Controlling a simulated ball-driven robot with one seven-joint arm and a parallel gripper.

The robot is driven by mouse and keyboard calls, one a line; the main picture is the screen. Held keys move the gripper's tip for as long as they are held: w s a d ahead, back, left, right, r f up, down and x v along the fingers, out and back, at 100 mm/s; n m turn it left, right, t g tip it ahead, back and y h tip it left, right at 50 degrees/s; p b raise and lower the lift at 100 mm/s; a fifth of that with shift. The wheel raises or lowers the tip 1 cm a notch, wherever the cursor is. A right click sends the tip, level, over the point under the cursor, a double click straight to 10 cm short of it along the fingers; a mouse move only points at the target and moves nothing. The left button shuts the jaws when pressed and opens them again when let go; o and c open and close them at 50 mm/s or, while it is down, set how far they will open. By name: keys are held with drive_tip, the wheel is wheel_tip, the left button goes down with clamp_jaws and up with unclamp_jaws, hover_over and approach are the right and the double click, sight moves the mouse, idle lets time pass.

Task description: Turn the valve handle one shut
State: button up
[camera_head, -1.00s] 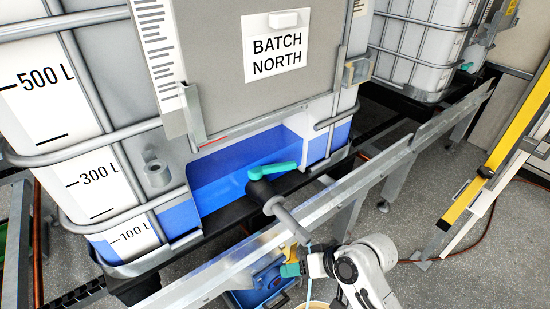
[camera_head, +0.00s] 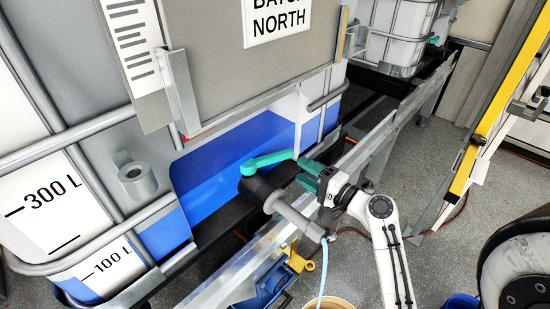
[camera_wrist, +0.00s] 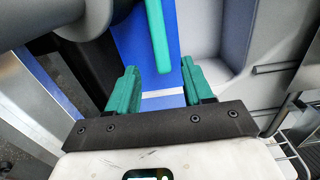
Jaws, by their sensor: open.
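The teal valve handle (camera_head: 268,162) sits on a dark valve body (camera_head: 258,187) at the foot of the tank marked BATCH NORTH. It points right, at an angle to the grey outlet pipe (camera_head: 298,219). My gripper (camera_head: 306,174) is open and empty, just right of the handle's free end in the head view. In the wrist view, the handle (camera_wrist: 157,35) reaches down toward the gap between my teal fingers (camera_wrist: 160,75). I cannot tell whether its tip is between them; no contact shows.
A pale blue strand, like liquid, runs from the pipe's end into a bucket (camera_head: 335,304). A metal rail (camera_head: 372,147) crosses beside the tank. A blue device (camera_head: 270,285) sits below the pipe. A yellow post (camera_head: 497,95) stands at right.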

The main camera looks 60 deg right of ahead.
sight(282, 159)
drive_tip(key=p+x, duration=0.1)
drive_tip(key=x, duration=0.8)
drive_tip(key=shift+w, duration=0.4)
drive_tip(key=shift+c, duration=0.3)
clamp_jaws()
